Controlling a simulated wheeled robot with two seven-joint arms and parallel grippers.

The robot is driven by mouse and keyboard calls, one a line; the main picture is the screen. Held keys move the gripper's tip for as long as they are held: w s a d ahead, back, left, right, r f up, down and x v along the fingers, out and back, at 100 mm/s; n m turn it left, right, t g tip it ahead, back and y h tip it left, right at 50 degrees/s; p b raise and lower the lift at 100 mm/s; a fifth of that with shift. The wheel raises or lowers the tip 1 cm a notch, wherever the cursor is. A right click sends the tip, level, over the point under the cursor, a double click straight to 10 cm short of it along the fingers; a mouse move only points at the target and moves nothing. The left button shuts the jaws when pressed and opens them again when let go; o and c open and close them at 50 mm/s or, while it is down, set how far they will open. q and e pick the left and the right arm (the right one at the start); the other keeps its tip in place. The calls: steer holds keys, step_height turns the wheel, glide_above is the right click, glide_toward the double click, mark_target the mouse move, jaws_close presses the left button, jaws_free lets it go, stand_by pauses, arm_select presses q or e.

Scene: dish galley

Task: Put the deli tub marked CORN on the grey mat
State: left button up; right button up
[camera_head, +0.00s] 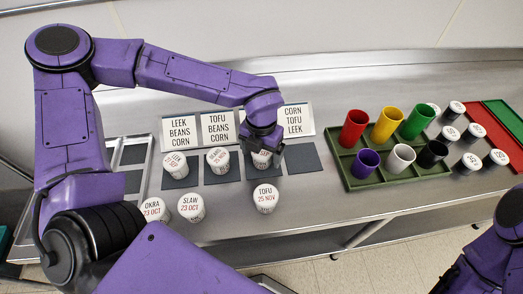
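My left gripper (263,148) points down over a white-lidded tub (261,160) on the third dark grey mat of a row. The gripper covers much of that lid, so I cannot read its name or tell whether the fingers grip it. Other tubs are marked LEEK (175,165), apparently BEANS (218,160), OKRA (154,210), SLAW (191,207) and TOFU (266,197). No lid legibly reads CORN. The rightmost grey mat (302,158) is bare. My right arm shows at the lower right; its gripper is out of view.
Signs listing names stand behind the mats, including a LEEK BEANS CORN sign (181,130). A green crate (358,183) with coloured cups stands right of the bare mat. Several more tubs and a red tray (490,130) are farther right. A metal rack (133,155) is left.

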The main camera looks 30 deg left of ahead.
mark_target(262, 152)
arm_select(q)
step_height(262, 152, up, 12)
steer(key=b, duration=0.1)
steer(key=shift+r, duration=0.25)
steer(key=shift+a, duration=0.1)
stand_by(0.4)
